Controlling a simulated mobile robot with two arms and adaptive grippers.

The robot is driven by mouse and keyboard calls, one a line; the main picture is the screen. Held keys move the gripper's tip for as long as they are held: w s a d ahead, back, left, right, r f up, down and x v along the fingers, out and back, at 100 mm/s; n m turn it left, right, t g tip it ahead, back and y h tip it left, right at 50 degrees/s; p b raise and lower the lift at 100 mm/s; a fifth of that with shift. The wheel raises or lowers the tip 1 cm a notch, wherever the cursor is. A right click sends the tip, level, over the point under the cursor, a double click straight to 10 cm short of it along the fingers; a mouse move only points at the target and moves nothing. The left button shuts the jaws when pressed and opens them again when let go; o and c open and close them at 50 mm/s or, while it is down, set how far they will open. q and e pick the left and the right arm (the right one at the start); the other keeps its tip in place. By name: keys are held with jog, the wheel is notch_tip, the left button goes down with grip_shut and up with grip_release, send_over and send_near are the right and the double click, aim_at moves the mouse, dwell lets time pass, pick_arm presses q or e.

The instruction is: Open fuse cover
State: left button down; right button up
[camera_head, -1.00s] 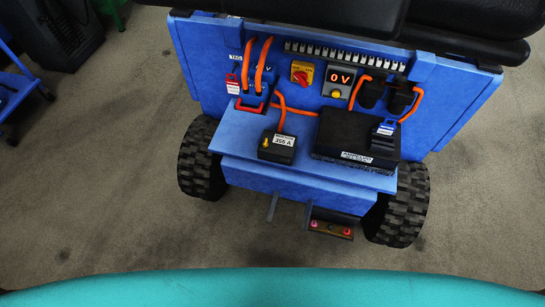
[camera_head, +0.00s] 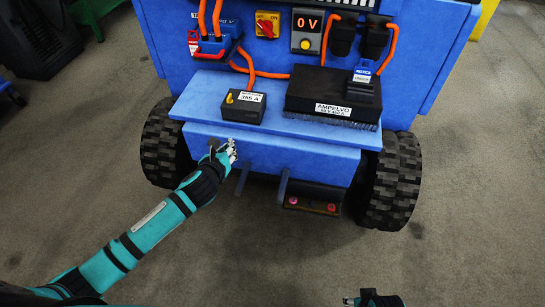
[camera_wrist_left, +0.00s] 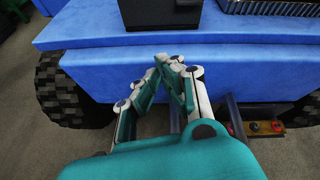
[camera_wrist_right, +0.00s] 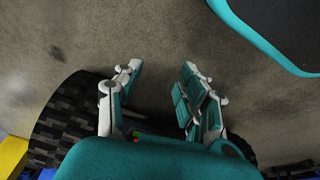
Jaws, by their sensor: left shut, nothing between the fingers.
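A small black box (camera_head: 243,110) with a white label reading 355 A and a small yellow part sits on the blue shelf; it looks like the fuse cover, lid down. My left gripper (camera_head: 228,152) is shut and empty, in front of the shelf's front edge and a little below the box, apart from it. In the left wrist view its fingertips (camera_wrist_left: 172,66) meet before the blue front panel, and a black box (camera_wrist_left: 160,14) shows beyond them. My right gripper (camera_wrist_right: 158,88) is open and empty above the floor near a tire; only a piece of it shows in the head view.
A larger black box (camera_head: 325,90) labelled AMPELVO stands right of the small box. Orange cables (camera_head: 254,73) run behind. Two bars stick out below the shelf.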

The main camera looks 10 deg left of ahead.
pick_arm(q)
jog(key=d+r+m+t+b, duration=0.1)
jog(key=d+r+m, duration=0.2)
jog(key=b, duration=0.3)
send_near(250, 121)
jog(key=shift+h, duration=0.3)
jog(key=x, duration=0.5)
jog(key=shift+a+f, duration=0.15)
jog(key=shift+f, duration=0.05)
jog(key=shift+w, duration=0.5)
pick_arm(e)
jog(key=w+d+v, duration=0.1)
jog(key=v, duration=1.1)
jog(key=shift+t, duration=0.4)
